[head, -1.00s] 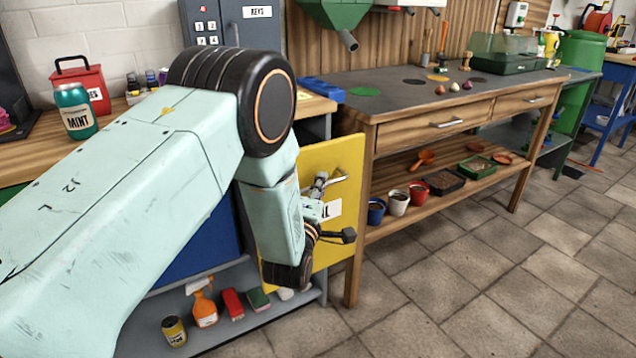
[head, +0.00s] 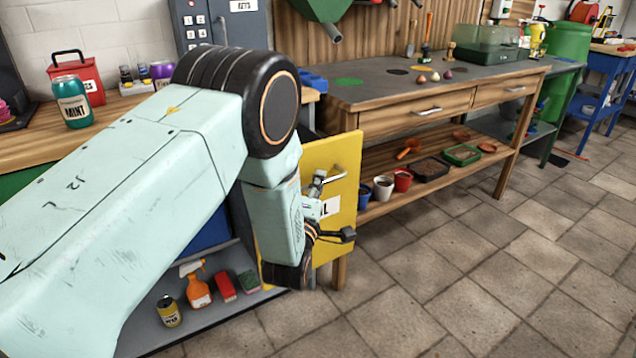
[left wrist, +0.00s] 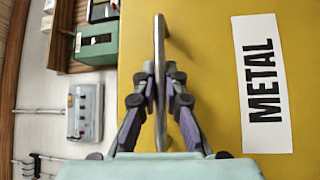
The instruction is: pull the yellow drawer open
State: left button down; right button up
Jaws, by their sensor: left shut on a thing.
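My left gripper (left wrist: 160,78) is shut around that handle, one finger on each side. In the head view the left gripper (head: 318,183) is at the handle, and my arm covers the left part of the drawer front. My right gripper is not in view.
The tiled floor (head: 480,270) at front right is clear.

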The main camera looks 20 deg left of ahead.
pick_arm(q)
jog(key=shift+d+r, duration=0.1)
dwell(0.4)
jog(key=c, duration=1.4)
grip_release()
jog(key=s+d+f, duration=0.1)
jog(key=s, duration=1.1)
jog(key=shift+f, duration=0.35)
jog(key=shift+w+d, duration=0.1)
